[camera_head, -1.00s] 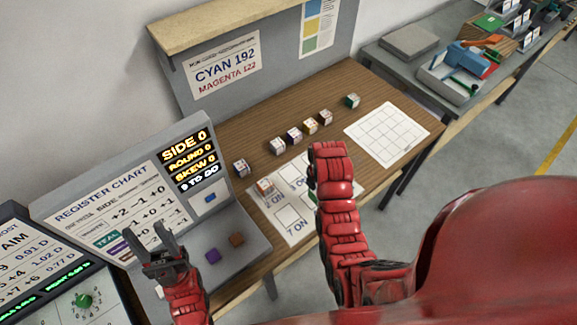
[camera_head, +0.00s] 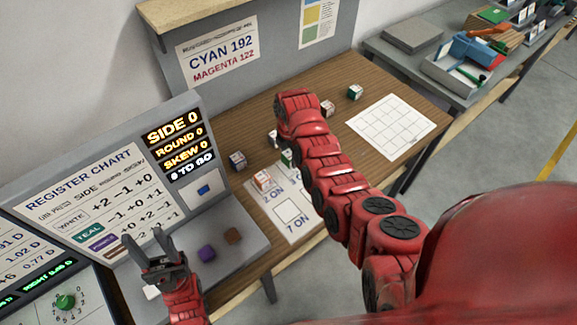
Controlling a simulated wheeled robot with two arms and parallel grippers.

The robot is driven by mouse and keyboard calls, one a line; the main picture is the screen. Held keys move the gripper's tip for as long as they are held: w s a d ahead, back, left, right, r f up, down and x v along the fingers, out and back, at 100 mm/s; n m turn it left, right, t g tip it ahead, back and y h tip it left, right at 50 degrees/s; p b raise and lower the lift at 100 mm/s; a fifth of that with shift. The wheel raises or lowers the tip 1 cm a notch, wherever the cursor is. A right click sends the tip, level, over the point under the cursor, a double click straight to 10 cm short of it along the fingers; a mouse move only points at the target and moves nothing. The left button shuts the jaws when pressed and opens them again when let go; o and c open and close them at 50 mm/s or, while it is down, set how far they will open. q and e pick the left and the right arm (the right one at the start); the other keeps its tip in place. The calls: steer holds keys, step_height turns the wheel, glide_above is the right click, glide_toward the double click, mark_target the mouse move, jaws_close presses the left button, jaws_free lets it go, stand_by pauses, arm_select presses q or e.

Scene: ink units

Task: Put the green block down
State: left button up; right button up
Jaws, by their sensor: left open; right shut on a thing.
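A block with green and white faces (camera_head: 286,158) shows in the head view at the left edge of my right arm, just above the white sheet with printed squares (camera_head: 302,232). My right gripper (camera_head: 287,148) is at this block, shut on it; its fingers are mostly hidden behind my own arm. I cannot tell whether the block touches the sheet. Another green-and-white block (camera_head: 355,92) stands at the back of the wooden table. My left gripper (camera_head: 145,240) is open and empty in front of the register chart panel.
On the table are an orange-marked white block (camera_head: 263,181), a dark-marked block (camera_head: 237,160), a pale block (camera_head: 272,138) and a red-marked block (camera_head: 327,108). A gridded sheet (camera_head: 390,126) lies at right.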

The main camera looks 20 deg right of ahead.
mark_target(289, 162)
steer(key=shift+w+f+b, duration=0.1)
steer(key=shift+w+b, duration=0.05)
steer(key=shift+b, duration=0.15)
step_height(289, 162, down, 4)
steer(key=b, duration=0.2)
steer(key=shift+a+r+b, duration=0.1)
steer(key=shift+r+b, duration=0.15)
steer(key=shift+b, duration=0.05)
steer(key=shift+r, duration=0.15)
steer(key=o, duration=1.4)
steer(key=shift+f, duration=0.2)
